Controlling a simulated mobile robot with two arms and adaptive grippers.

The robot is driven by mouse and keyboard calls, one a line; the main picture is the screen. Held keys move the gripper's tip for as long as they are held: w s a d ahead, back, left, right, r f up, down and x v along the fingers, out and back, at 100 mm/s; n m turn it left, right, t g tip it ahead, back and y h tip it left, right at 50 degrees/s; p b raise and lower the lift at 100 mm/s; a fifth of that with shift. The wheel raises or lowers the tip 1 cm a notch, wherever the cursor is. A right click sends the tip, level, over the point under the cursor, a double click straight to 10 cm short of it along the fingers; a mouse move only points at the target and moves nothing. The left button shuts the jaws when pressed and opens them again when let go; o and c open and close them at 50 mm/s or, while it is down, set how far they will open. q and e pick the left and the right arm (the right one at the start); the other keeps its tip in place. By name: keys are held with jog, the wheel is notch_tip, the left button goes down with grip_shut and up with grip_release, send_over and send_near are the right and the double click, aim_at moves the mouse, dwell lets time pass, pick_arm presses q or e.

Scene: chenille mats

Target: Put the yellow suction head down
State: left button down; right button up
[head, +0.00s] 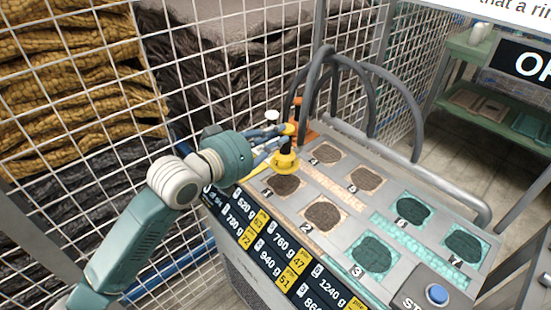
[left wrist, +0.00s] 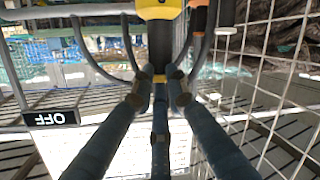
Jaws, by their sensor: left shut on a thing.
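The yellow suction head (head: 285,161) has a flared yellow base and a dark stem. My left gripper (head: 279,143) is shut on its dark stem, which also shows between the fingers in the left wrist view (left wrist: 160,45). The yellow base is at or just above the far edge of the brown mat numbered 1 (head: 285,186). I cannot tell whether it touches the panel. My fingers partly hide the stem. My right gripper is not in view.
The sloped grey panel (head: 299,206) holds more brown and teal numbered mats, all bare. An orange head (head: 305,134) and a white knob (head: 272,116) stand close behind my gripper. Dark hoses (head: 372,92) arch behind. A blue button (head: 437,293) is at front right. Wire mesh stands behind.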

aim_at(281, 155)
pick_arm(q)
jog(key=shift+f, duration=3.5)
jog(key=c, duration=1.7)
grip_release()
jog(key=shift+f, duration=0.1)
jog(key=shift+b+v, duration=0.75)
jog(key=shift+v, duration=5.3)
